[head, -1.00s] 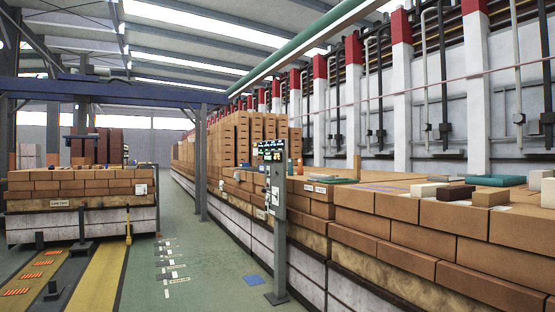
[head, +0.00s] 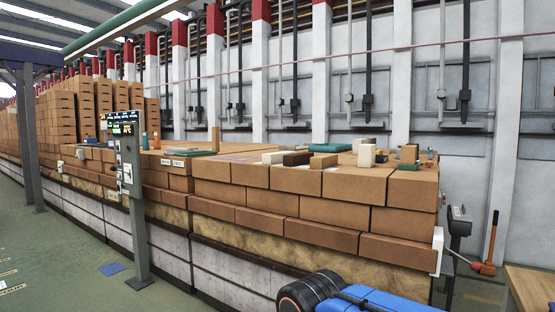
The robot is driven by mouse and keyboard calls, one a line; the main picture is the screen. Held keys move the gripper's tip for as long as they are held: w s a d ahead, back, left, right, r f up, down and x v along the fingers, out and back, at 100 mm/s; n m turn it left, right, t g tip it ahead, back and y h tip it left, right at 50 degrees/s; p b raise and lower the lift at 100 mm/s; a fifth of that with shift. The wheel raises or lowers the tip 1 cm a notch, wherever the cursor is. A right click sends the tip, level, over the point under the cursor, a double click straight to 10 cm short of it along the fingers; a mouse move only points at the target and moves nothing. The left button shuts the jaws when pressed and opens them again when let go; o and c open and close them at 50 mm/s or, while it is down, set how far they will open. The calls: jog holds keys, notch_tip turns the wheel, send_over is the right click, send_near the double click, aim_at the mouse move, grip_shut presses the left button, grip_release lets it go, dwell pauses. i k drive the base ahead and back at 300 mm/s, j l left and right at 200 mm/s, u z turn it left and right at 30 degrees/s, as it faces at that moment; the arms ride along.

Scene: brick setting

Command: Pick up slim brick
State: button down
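Several small bricks lie on top of the long brick stack (head: 230,171). A narrow tan brick (head: 215,139) stands upright toward the left, by a flat green piece. Farther right are a cream brick (head: 273,157), a dark brown brick (head: 297,158) and a light tan brick (head: 323,161), close together. A white brick (head: 366,155) stands upright, and another tan brick (head: 409,153) is near the right end. I cannot tell for certain which is the slim brick. My gripper is not in view.
A post with a lit display (head: 122,123) stands before the stack at the left. A blue and black body (head: 375,298) is at the bottom edge, close to the stack. Green floor is open at the left.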

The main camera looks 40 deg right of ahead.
aim_at(272, 158)
jog(key=i+z, duration=0.2)
jog(key=z, duration=0.25)
jog(key=i+z, duration=0.25)
jog(key=z, duration=0.2)
